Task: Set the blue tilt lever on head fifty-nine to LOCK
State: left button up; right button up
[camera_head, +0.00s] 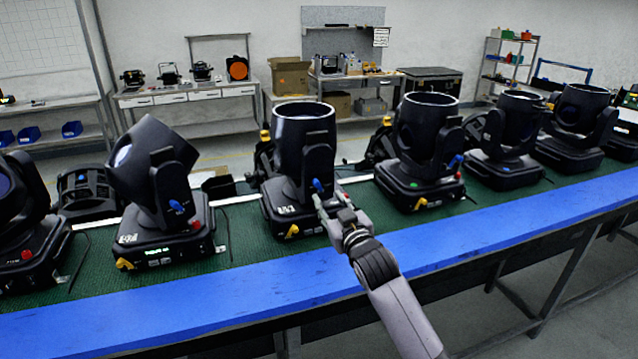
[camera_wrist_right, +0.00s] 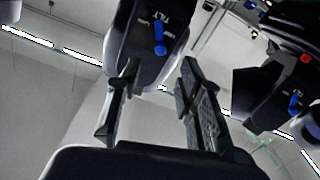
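The moving head at the middle of the bench (camera_head: 303,130) is black, with its round lens end pointing up. White digits on its base are too small to read surely. Its blue tilt lever (camera_head: 318,185) is on the yoke arm facing me. In the right wrist view the blue lever (camera_wrist_right: 159,38) lies just beyond the fingertips, between their lines, beside a white TILT marking. My right gripper (camera_head: 322,204) is close to the lever; in the right wrist view its fingers (camera_wrist_right: 160,72) are apart with nothing between them. My left gripper is not in view.
A tilted head (camera_head: 150,170) stands to the left, and another head (camera_head: 425,140) stands upright to the right, both with blue levers. The heads stand on a green mat (camera_head: 345,212) behind the bench's blue front edge (camera_head: 470,235). Yellow catches and red or green knobs protrude from the bases.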

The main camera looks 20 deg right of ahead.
aim_at(318, 185)
jog(key=w+p, duration=0.1)
jog(key=w, duration=0.7)
jog(key=shift+w+a, duration=0.1)
jog(key=shift+a, duration=0.1)
jog(key=shift+c, duration=0.5)
grip_shut()
